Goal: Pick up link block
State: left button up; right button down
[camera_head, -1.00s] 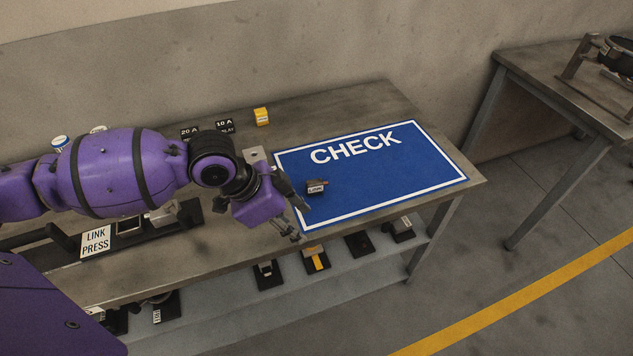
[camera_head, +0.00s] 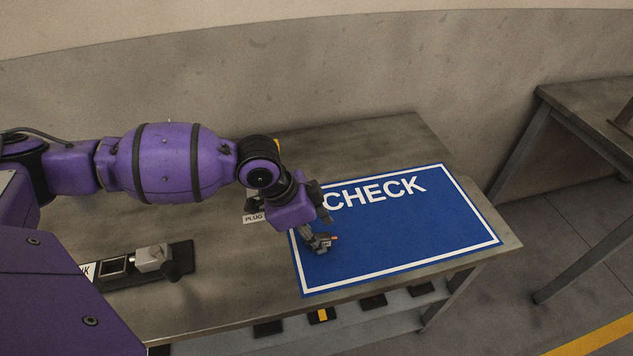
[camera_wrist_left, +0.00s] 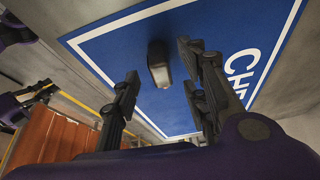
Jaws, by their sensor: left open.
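The link block (camera_head: 324,246) is a small dark grey piece on the left part of the blue CHECK mat (camera_head: 420,230). In the head view my left gripper (camera_head: 314,236) is right at it and partly covers it. In the left wrist view the block (camera_wrist_left: 159,66) lies ahead between the two spread fingers of my left gripper (camera_wrist_left: 160,82), with free space on both sides. The left gripper is open and holds nothing. My right gripper is not in view.
A black fixture (camera_head: 178,258) with a metal block sits at the table's left. A PLUG label (camera_head: 254,218) stands behind my left gripper. Dark holders (camera_head: 373,302) sit on the lower shelf. Another table (camera_head: 590,120) is at the right. The mat's right half is clear.

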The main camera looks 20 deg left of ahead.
pick_arm(q)
jog(key=shift+w+d+f, duration=0.2)
jog(key=shift+d+f, duration=0.05)
jog(key=shift+f, duration=0.25)
jog(key=shift+w+f, duration=0.1)
jog(key=shift+f, duration=0.1)
jog(key=c, duration=0.9)
grip_shut()
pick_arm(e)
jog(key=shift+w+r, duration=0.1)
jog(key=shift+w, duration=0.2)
